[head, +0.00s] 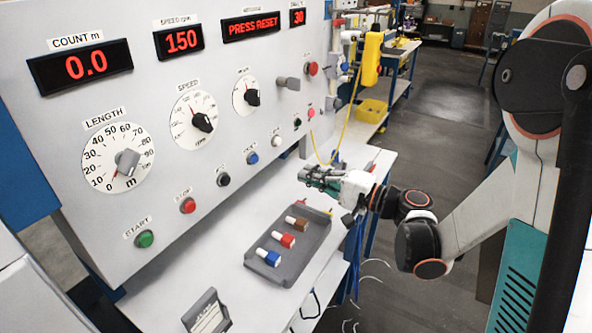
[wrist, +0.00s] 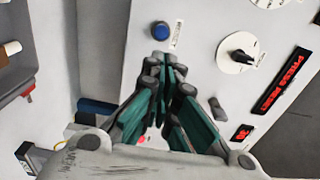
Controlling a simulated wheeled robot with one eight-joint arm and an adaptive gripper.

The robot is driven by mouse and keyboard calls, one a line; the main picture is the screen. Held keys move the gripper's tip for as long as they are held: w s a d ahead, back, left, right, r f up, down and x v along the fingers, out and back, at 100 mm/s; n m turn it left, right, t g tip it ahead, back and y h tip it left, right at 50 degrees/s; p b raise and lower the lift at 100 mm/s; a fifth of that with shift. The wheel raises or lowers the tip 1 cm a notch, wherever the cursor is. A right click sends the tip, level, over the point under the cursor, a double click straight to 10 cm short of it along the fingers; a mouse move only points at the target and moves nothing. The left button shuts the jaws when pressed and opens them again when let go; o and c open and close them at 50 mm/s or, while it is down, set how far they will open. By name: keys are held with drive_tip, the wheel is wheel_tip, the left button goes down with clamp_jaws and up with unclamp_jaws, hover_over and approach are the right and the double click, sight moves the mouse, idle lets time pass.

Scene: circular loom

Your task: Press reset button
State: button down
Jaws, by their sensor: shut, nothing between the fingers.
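The panel carries a row of small push buttons under its dials. The blue button (head: 252,158) has a small label above it that is too small to read surely; it also shows in the wrist view (wrist: 160,30) with its label beside it. I cannot tell for certain which button is the reset. A red display (head: 251,27) reads PRESS RESET. My gripper (head: 304,173) is shut and empty, in front of the panel and above the white shelf. In the wrist view its fingertips (wrist: 162,60) point toward the blue button, with a gap showing.
A grey tray (head: 315,236) with brown, red and blue spools lies on the shelf below my gripper. The green start button (head: 145,239), red stop button (head: 188,205), black button (head: 223,179) and white button (head: 276,142) sit along the same row. A small sign stands in front.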

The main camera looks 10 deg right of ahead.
drive_tip(key=b, duration=0.3)
approach(254, 159)
drive_tip(key=w+a, duration=0.3)
drive_tip(key=w, duration=0.2)
drive_tip(key=shift+w+a+f, duration=0.25)
drive_tip(key=shift+w+a, duration=0.25)
drive_tip(key=shift+a, duration=0.05)
